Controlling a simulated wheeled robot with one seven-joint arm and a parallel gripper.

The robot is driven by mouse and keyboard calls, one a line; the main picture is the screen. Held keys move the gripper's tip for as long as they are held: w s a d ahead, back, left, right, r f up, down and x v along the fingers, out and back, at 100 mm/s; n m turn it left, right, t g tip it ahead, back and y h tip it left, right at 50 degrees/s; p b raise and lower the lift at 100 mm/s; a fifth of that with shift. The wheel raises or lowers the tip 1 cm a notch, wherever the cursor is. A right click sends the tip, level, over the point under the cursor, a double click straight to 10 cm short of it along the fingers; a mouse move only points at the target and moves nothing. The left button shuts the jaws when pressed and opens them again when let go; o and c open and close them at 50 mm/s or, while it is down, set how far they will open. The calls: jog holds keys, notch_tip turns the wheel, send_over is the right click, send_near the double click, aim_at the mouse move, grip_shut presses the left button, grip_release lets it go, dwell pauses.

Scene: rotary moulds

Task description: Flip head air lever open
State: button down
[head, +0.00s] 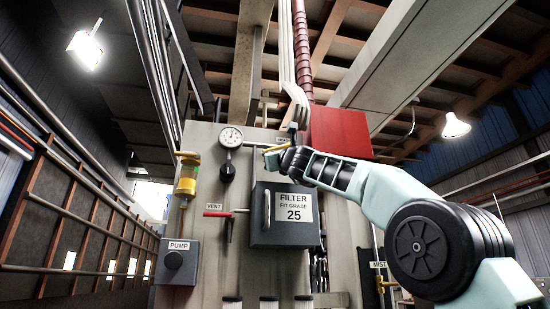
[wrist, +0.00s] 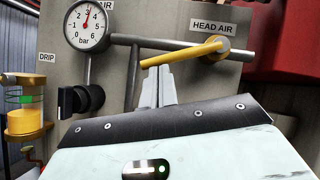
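The head air lever is a yellow bar (wrist: 185,52) on a round pivot at its right end, below the HEAD AIR label (wrist: 214,26). It lies nearly level, its free left end slightly lower. The fingertips are hidden in the head view.
A pressure gauge (wrist: 87,25) and a black knob (wrist: 80,99) sit left of the lever. A grey filter box (head: 285,233), the red VENT lever (head: 217,213) and the PUMP box (head: 177,262) are lower on the panel. A red box (head: 340,132) stands right of the lever.

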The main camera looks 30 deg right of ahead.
aim_at(267, 145)
jog(key=shift+w+r+m+h, duration=0.1)
jog(key=shift+m+h, duration=0.4)
jog(key=shift+m, duration=0.1)
jog(key=shift+w+a+r+m+g+h, duration=0.15)
jog(key=shift+a+r+m+h, duration=0.2)
jog(key=shift+m+h, duration=0.7)
jog(key=shift+s+a+r+m+g+h, duration=0.15)
jog(key=shift+r+m+h, duration=0.5)
jog(key=shift+m, duration=0.65)
jog(key=shift+w+a+r+m+g+h, duration=0.15)
jog(key=shift+a+r+m+h, duration=0.1)
jog(key=shift+m+h, duration=0.85)
jog(key=f+b, duration=0.3)
jog(key=f, duration=0.1)
jog(key=shift+s+a+f, duration=0.1)
jog(key=shift+s+a, duration=0.05)
jog(key=shift+s, duration=0.1)
jog(key=b+v, duration=0.9)
jog(key=v, duration=0.1)
jog(key=shift+s, duration=0.2)
